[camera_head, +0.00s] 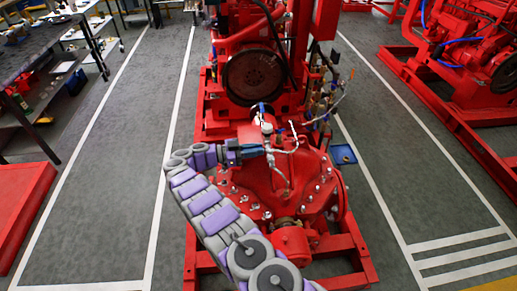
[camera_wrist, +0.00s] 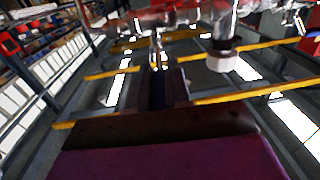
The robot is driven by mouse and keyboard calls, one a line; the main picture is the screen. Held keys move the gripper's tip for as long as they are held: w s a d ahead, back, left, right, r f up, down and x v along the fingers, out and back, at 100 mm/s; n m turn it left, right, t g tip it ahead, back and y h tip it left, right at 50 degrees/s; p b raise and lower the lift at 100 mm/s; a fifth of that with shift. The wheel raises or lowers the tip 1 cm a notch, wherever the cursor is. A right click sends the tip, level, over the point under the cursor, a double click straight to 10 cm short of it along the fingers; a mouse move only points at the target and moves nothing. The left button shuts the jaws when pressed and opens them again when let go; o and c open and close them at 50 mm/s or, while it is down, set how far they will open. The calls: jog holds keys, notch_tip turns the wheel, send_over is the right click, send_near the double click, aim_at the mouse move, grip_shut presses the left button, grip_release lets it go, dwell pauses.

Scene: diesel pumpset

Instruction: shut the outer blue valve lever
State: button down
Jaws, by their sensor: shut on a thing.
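My gripper (camera_head: 258,150) reaches from the left to the silver valve pipework (camera_head: 268,135) above the red pump. In the wrist view its dark jaws (camera_wrist: 164,85) are closed around a narrow dark-blue piece, which I take as the outer blue valve lever (camera_wrist: 157,91). A shiny metal stem stands just beyond the jaws. In the head view the lever is mostly hidden by the jaws. Another small blue piece (camera_head: 262,107) shows higher up, near the top of the pipework. I cannot tell the angle of the held lever.
The red pump casing (camera_head: 300,185) with its bolts lies below and right of my gripper. The red engine (camera_head: 250,75) stands behind, with pipes and gauges at its right. A workbench (camera_head: 35,55) is at the far left.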

jog(key=shift+w+a+r, duration=0.15)
jog(key=shift+w, duration=0.05)
dwell(0.3)
jog(key=c, duration=1.1)
grip_release()
jog(key=shift+a+g, duration=0.1)
jog(key=shift+g, duration=0.2)
jog(key=shift+o, duration=0.2)
jog(key=shift+d, duration=0.25)
